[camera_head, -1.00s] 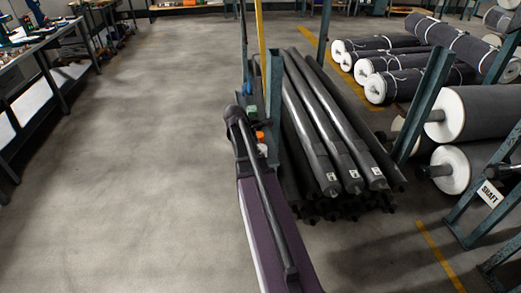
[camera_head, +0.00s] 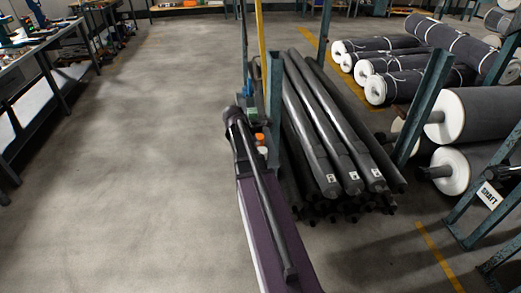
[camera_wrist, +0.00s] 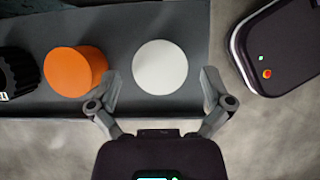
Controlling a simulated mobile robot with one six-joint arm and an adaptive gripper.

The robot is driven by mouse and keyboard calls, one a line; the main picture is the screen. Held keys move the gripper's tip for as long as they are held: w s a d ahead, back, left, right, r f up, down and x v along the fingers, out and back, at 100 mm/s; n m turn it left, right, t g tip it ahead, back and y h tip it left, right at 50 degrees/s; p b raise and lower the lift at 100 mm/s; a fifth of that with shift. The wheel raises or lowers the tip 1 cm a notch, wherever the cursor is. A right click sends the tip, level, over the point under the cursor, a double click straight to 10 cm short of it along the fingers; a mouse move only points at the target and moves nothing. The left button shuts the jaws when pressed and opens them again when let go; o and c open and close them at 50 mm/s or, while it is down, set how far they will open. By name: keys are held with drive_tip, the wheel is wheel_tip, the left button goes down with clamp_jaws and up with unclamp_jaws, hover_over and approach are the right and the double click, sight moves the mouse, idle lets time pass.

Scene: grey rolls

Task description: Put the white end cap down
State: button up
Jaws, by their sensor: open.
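The white end cap (camera_wrist: 160,67) shows as a flat white disc over a dark grey ledge in the wrist view. A small white spot beside the green post in the head view (camera_head: 262,150) looks like the same cap. My gripper (camera_wrist: 160,82) is open, with one finger on each side of the cap's near part. A gap shows between each finger and the cap. The cap's underside is hidden. An orange cylinder (camera_wrist: 75,70) stands to its left, and also shows in the head view (camera_head: 260,137).
A black ribbed piece (camera_wrist: 18,76) lies left of the orange cylinder. A rounded dark device with lights (camera_wrist: 280,50) is at the right. Long dark shafts (camera_head: 335,130) are stacked right of the green post (camera_head: 274,100). The floor at left is clear.

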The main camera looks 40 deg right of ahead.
drive_tip(key=p+v, duration=0.9)
drive_tip(key=v, duration=0.2)
idle(0.3)
drive_tip(key=shift+s, duration=0.1)
idle(0.7)
drive_tip(key=s+a+m+t+y, duration=0.1)
drive_tip(key=s+a+m, duration=0.2)
drive_tip(key=a, duration=0.7)
drive_tip(key=s+a+f+m+t+y, duration=0.1)
drive_tip(key=a+m, duration=0.4)
drive_tip(key=a, duration=0.5)
drive_tip(key=s+a+f+m+t+y, duration=0.1)
drive_tip(key=s+a+m+y, duration=0.2)
drive_tip(key=a, duration=0.8)
drive_tip(key=shift+s+m, duration=0.4)
drive_tip(key=shift+s, duration=0.4)
drive_tip(key=shift+f, duration=0.1)
